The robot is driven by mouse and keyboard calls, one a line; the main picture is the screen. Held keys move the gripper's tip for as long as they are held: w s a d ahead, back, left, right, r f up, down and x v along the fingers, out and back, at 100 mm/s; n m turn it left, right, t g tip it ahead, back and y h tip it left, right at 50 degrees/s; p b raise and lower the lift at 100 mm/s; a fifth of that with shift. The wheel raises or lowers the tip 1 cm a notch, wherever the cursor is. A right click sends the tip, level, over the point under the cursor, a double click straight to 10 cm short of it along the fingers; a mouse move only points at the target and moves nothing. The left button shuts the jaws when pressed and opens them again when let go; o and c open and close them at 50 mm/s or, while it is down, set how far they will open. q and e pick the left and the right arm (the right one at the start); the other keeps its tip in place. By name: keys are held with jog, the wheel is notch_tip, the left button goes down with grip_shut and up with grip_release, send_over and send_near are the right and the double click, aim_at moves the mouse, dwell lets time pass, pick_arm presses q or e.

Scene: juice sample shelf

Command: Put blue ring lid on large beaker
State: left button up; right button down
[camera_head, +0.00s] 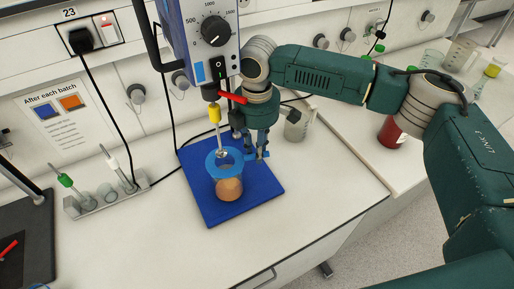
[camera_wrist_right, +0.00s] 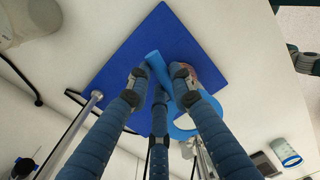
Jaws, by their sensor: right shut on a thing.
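The large beaker (camera_head: 229,188) stands upright on a blue mat and holds an orange-brown content. The blue ring lid (camera_head: 209,163) is at the beaker's top, with a stirrer shaft running down through its opening. I cannot tell whether the lid rests on the rim or is just above it. My right gripper (camera_head: 260,155) is beside the beaker on its right, shut on the lid's edge. In the right wrist view the fingers (camera_wrist_right: 160,78) close around the blue lid (camera_wrist_right: 181,132), and the beaker (camera_wrist_right: 207,74) is partly hidden behind it. My left gripper is out of view.
The stirrer unit (camera_head: 212,30) with its dial hangs directly over the blue mat (camera_head: 263,190). A small empty beaker (camera_head: 297,125) stands behind the mat. An electrode rack (camera_head: 95,200) is at left. A red-filled vessel (camera_head: 391,133) is at right. The front counter is clear.

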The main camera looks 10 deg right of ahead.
jog(key=shift+f, duration=0.6)
dwell(0.4)
jog(key=c, duration=1.5)
grip_release()
jog(key=shift+o, duration=0.2)
jog(key=shift+r, duration=0.1)
